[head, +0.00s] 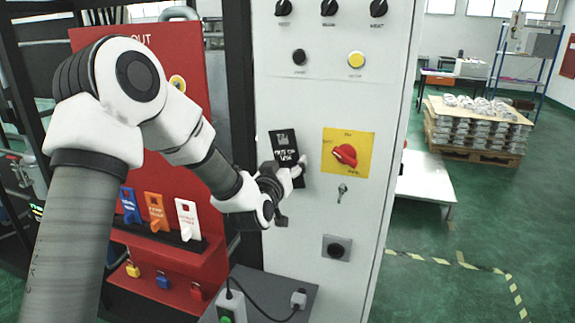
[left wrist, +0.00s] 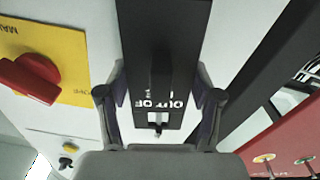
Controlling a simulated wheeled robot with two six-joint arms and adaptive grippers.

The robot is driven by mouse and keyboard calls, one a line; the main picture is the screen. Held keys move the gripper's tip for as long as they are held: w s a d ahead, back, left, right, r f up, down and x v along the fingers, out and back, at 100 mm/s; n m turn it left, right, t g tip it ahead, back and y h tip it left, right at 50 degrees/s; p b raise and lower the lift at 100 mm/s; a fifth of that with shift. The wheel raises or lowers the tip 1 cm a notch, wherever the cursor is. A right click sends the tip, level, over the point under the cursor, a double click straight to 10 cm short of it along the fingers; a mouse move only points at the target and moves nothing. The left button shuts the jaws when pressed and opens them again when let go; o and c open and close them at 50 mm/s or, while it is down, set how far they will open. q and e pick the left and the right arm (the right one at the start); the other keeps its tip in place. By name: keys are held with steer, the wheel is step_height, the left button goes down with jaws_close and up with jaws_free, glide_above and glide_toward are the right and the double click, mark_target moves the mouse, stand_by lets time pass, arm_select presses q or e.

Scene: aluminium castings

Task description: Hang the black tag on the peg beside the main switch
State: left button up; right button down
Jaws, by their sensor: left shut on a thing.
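The black tag (head: 285,150) with white lettering is upright, close to the front of the pale cabinet, left of the main switch. My left gripper (head: 293,178) is shut on it near its lower part. In the left wrist view the tag (left wrist: 165,35) lies between the two fingers (left wrist: 160,103), with a small light slot showing near its lower end there. The main switch (head: 344,154) is a red knob on a yellow plate; it also shows in the left wrist view (left wrist: 30,78). I cannot make out the peg clearly, nor whether the tag is on it. My right gripper is out of view.
A red lockout board (head: 205,85) stands left of the cabinet, with blue, orange and white tags (head: 187,219) and padlocks (head: 162,281). A key (head: 342,190) and a dark round fitting (head: 336,248) sit below the switch.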

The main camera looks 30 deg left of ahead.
arm_select(q)
steer(key=o, duration=1.2)
